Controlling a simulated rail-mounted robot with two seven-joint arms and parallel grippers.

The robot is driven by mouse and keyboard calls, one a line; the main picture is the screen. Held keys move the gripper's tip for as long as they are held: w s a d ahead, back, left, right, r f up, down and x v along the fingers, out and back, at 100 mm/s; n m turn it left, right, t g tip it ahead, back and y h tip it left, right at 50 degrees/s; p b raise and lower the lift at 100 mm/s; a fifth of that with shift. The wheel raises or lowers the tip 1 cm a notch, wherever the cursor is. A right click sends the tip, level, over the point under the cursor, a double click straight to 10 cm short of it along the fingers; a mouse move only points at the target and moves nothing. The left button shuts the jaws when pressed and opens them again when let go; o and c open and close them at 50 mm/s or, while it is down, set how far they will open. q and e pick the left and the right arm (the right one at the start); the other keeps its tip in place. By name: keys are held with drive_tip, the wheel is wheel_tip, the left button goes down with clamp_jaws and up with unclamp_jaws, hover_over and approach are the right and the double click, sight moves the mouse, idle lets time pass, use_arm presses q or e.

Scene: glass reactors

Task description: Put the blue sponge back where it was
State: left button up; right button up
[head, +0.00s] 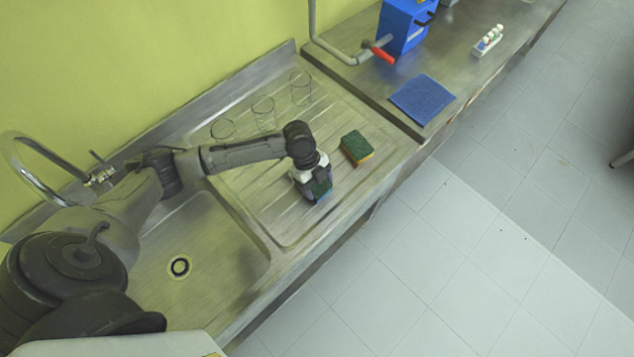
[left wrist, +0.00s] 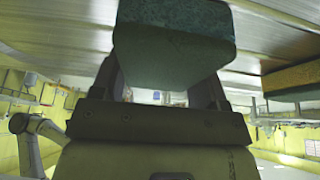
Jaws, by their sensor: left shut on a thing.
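The blue sponge (head: 321,190) shows as a small dark blue-green block at my left gripper (head: 314,181), low over the ribbed drainboard right of the sink basin. In the left wrist view the blue sponge (left wrist: 172,45) is a large teal block between the two fingers, which are shut on it. I cannot tell whether its underside touches the drainboard. My right gripper is not in view.
A green and yellow sponge (head: 357,147) lies on the drainboard (head: 355,190) just right of the gripper. Several clear glasses (head: 264,113) stand along the back. A blue cloth (head: 422,99) lies on the counter further right. The sink basin (head: 205,255) is empty.

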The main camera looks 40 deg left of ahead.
use_arm(q)
drive_tip(key=shift+f, duration=0.15)
drive_tip(key=o, duration=0.8)
drive_tip(key=v, duration=1.2)
drive_tip(key=shift+r, duration=0.25)
drive_tip(key=shift+p, duration=0.3)
